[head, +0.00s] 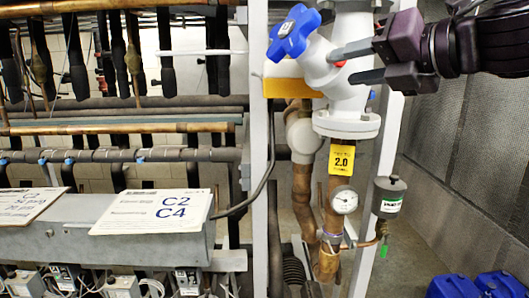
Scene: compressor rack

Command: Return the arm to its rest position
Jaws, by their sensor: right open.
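My right gripper (352,65) comes in from the upper right, dark with grey fingers. Its fingers are apart and lie in front of the white valve body (345,95), with nothing seen between them. Whether the fingers touch the valve cannot be told. The blue valve handle (293,31) is just left of and above the fingertips, apart from them. My left gripper is not in view.
A yellow tag (342,158), a round gauge (344,200) and a dark canister (389,197) hang below the valve. A white post (259,150) stands left of it. Blue containers (475,286) sit at lower right. Perforated panels line the right; space before them is clear.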

